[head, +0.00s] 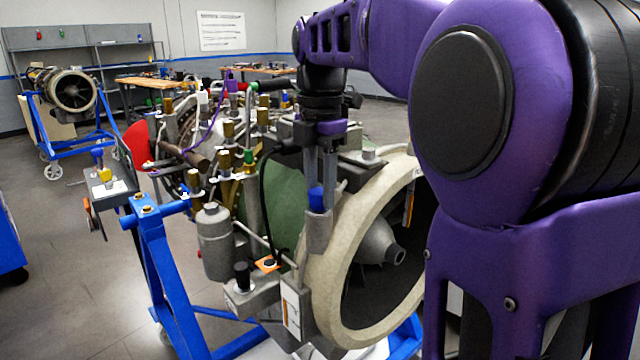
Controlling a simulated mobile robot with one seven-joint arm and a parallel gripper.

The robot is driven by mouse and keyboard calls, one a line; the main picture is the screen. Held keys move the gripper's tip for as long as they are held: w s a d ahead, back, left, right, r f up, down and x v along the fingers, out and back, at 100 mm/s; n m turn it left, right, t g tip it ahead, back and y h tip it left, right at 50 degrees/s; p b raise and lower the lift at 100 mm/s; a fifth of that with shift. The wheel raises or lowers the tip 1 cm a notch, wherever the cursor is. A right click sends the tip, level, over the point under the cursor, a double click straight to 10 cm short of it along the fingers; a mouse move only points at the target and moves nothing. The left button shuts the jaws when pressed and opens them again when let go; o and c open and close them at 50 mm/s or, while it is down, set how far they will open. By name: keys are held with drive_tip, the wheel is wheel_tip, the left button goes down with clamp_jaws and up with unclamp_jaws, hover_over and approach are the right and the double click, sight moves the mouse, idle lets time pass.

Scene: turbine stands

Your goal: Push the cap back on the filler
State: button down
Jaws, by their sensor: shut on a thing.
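My gripper (318,184) points straight down at the near side of the turbine, with its two grey fingers shut on a blue cap (316,199). The cap is upright, directly above a short grey cylindrical neck (318,232) beside the pale intake ring, which looks like the filler. The cap's lower edge meets or overlaps the neck's top in this view. I cannot tell whether it is seated or just above. The fingers cover part of the cap's upper end.
The turbine's pale intake ring (335,262) is right beside the neck. A black cable (265,190), pipes and several fittings crowd the left. A black-topped knob (242,275) stands lower left. The blue stand (172,285) carries the engine. Another turbine (72,90) is far left.

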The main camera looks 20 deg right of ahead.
sight(321, 190)
drive_tip(key=shift+s+f, duration=0.1)
drive_tip(key=shift+f, duration=0.4)
drive_tip(key=c, duration=0.6)
unclamp_jaws()
drive_tip(key=o, duration=0.4)
drive_tip(key=shift+r, duration=0.2)
drive_tip(key=shift+c, duration=0.2)
drive_tip(key=shift+r, duration=0.1)
wheel_tip(321, 190, up, 3)
drive_tip(key=p, duration=0.3)
drive_tip(key=shift+r, duration=1.95)
drive_tip(key=shift+d, duration=0.1)
